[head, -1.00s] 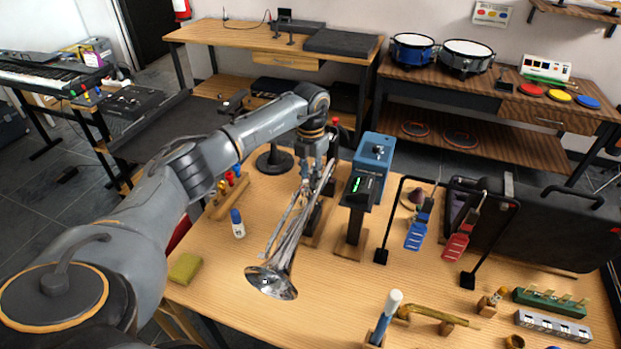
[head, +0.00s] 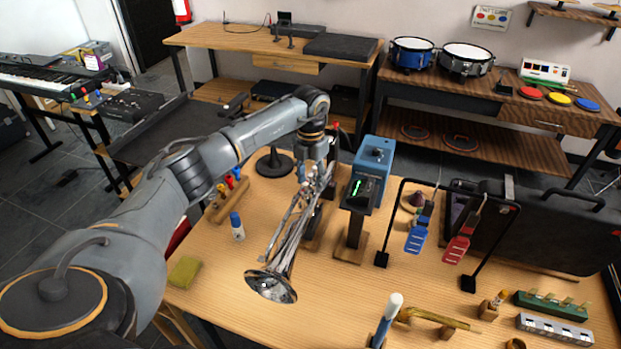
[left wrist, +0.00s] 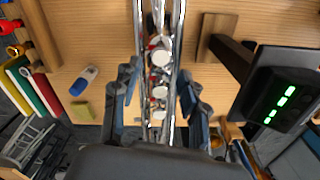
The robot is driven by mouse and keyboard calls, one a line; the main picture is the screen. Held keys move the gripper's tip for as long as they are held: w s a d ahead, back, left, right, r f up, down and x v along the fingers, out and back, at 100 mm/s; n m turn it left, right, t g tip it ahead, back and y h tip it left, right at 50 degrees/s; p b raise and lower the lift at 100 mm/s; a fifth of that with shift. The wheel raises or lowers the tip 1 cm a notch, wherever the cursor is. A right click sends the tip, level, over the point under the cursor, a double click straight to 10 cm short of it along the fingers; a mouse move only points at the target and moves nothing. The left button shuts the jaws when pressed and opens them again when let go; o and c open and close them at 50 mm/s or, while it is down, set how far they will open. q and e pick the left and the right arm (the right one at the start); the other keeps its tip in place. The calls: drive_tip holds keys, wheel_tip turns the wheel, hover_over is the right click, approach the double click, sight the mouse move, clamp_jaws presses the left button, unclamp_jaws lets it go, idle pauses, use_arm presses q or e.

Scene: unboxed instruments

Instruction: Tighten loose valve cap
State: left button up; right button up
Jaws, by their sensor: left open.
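A silver trumpet (head: 271,286) rests bell-down and tilted at the middle of the wooden table, its upper part partly hidden behind my left gripper (head: 317,178). In the left wrist view, my left gripper (left wrist: 160,92) has its dark fingers spread on both sides of the trumpet's valve section. Round whitish valve caps show in a row: a far one (left wrist: 161,58), a middle one (left wrist: 159,92) and a near one (left wrist: 159,114). The far cap looks largest; I cannot tell which is loose. My right gripper is not in view.
A black stand (head: 420,184) is further right. Bare tabletop (head: 335,300) lies in front.

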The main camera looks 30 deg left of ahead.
use_arm(q)
wheel_tip(320, 180, up, 12)
idle(0.5)
idle(0.4)
